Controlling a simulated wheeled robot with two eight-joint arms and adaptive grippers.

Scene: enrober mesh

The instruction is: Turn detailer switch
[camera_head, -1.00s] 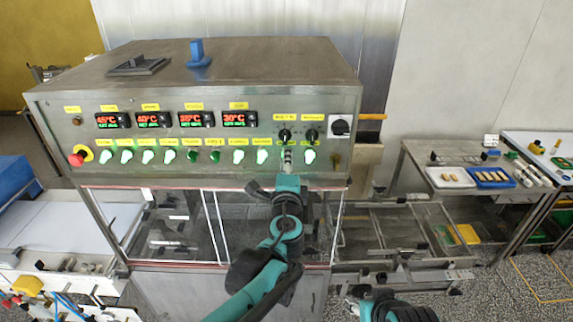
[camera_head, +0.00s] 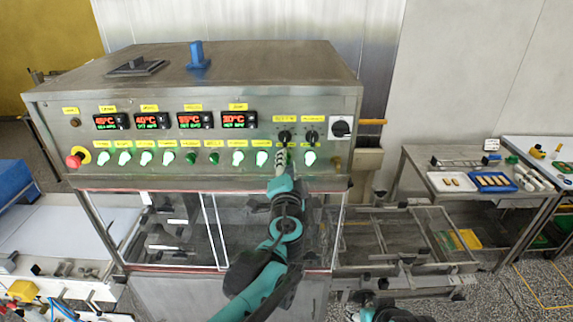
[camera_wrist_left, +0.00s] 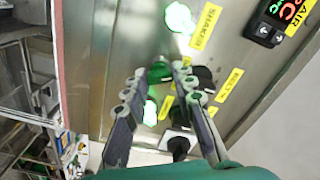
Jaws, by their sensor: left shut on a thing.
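The metal machine's control panel (camera_head: 220,176) fills the middle of the head view, with a row of green switches under yellow labels. My left gripper (camera_head: 284,158) reaches up to the right part of this row and hides the switch there. In the left wrist view its fingers (camera_wrist_left: 164,78) stand either side of a dark green, unlit switch (camera_wrist_left: 160,72), shut on it. This switch sits between a lit switch labelled SHAKER (camera_wrist_left: 180,17) and another lit switch (camera_wrist_left: 150,113). Its own label cannot be read. My right gripper is at the bottom edge, mostly cut off.
Two black knobs (camera_head: 312,136) sit above the left gripper, and a larger rotary switch (camera_head: 340,128) is to their right. A red emergency button (camera_head: 75,160) is at the panel's left. Side tables with trays (camera_head: 492,181) stand at the right.

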